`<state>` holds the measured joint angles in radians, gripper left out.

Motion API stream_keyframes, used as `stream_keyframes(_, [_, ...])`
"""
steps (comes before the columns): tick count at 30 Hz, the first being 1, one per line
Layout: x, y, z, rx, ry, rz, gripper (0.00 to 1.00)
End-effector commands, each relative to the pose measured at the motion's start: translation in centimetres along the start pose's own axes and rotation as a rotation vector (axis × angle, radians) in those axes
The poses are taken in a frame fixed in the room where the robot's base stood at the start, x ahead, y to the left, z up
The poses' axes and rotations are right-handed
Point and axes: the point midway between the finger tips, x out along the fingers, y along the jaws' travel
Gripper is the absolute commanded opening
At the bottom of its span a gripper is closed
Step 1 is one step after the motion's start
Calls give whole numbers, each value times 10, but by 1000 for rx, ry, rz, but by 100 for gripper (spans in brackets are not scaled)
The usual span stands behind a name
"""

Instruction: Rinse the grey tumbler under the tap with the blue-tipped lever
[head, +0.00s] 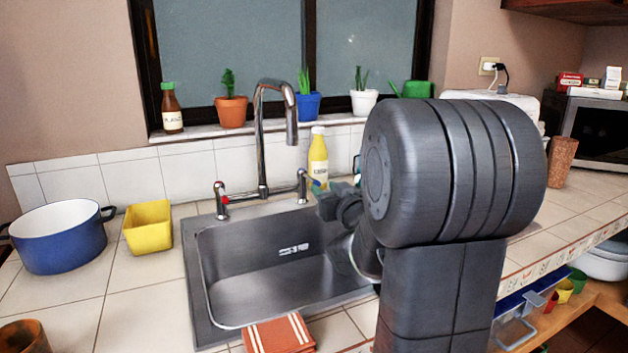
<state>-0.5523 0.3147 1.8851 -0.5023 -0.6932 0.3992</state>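The chrome tap (262,140) rises behind the steel sink (240,290), its spout curving forward over the basin. Its left lever (221,200) has a red mark. The right lever (302,186) stands beside a small blue spot (318,184), which looks like the blue tip. My gripper (326,203) is at the sink's back right, close to this lever. I cannot tell whether they touch. Its fingers are small and partly hidden by my arm, so their opening is unclear. I cannot make out the grey tumbler; my arm hides the sink's right side. No water stream shows.
A blue pot (60,238) and yellow tub (148,228) stand left of the sink. A yellow bottle (318,160) stands behind my gripper. A striped cloth (278,334) lies at the front edge. Potted plants line the sill. A brown tumbler (562,162) stands right.

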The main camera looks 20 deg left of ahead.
Motion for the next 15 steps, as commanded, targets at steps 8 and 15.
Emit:
stream_keyframes(8, [58,0,1,1,-1,-1,35])
stream_keyframes(15, [82,0,0,1,1,0,35])
